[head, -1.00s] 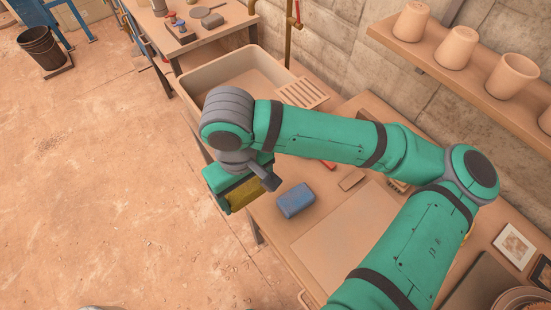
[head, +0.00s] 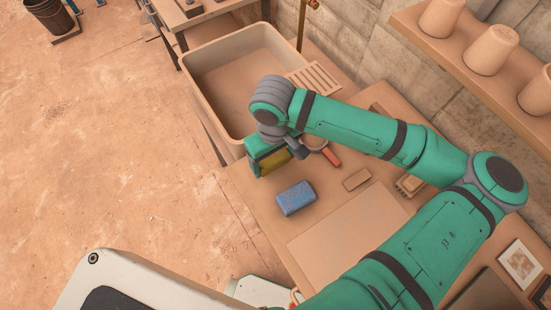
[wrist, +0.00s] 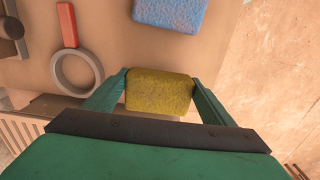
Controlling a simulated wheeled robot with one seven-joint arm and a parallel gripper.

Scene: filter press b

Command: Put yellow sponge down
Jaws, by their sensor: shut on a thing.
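The yellow sponge (wrist: 160,92) is held between both fingers of my gripper (wrist: 161,90) in the wrist view. In the head view the sponge (head: 271,162) shows under my wrist, near the table's left edge beside the sink, with my gripper (head: 262,172) partly hidden by the arm. My gripper is shut on the sponge. It appears above the tabletop (head: 255,192); the exact gap cannot be told. A blue sponge (head: 295,198) lies on the table just below it in the head view, and it also shows in the wrist view (wrist: 170,12).
A large sink basin (head: 185,62) with a slatted rack (head: 315,77) is at the back. A ring with a red handle (head: 330,156), a small tan block (head: 356,179) and a brush (head: 408,186) lie to the right. A board (head: 345,225) covers the front. Cups stand on a shelf (head: 420,38).

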